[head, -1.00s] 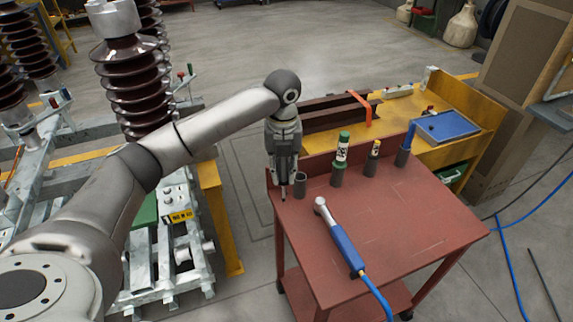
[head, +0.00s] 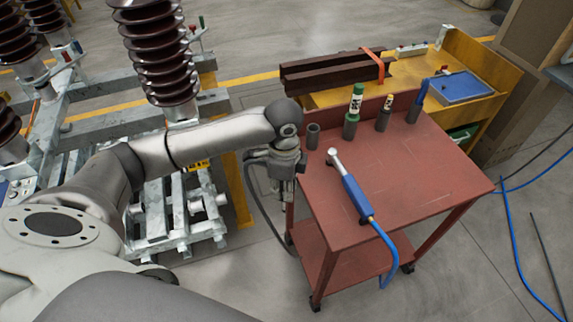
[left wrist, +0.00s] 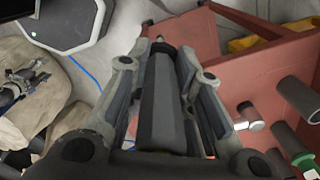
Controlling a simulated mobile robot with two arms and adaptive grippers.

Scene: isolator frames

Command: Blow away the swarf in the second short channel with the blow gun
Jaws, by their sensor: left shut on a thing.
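My left gripper (head: 286,180) points down beside the red cart's left edge and is shut on a dark tool. In the left wrist view the dark grey, faceted tool (left wrist: 160,115) lies between the fingers. Whether it is the blow gun I cannot tell. A dark hose (head: 262,215) loops below the gripper. A blue-handled tool (head: 357,196) with a silver head and blue hose lies on the cart (head: 420,180). The galvanised isolator frame (head: 165,222) with short channels stands left of the gripper. No swarf can be made out. My right gripper is out of view.
An empty grey cup (head: 313,137) stands at the cart's back left. Other cups hold a green-and-white item (head: 355,100), a yellow-marked item (head: 385,104) and a blue one (head: 419,95). A yellow bench (head: 470,118) carries brown beams (head: 335,72). Blue hose (head: 513,230) crosses the floor.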

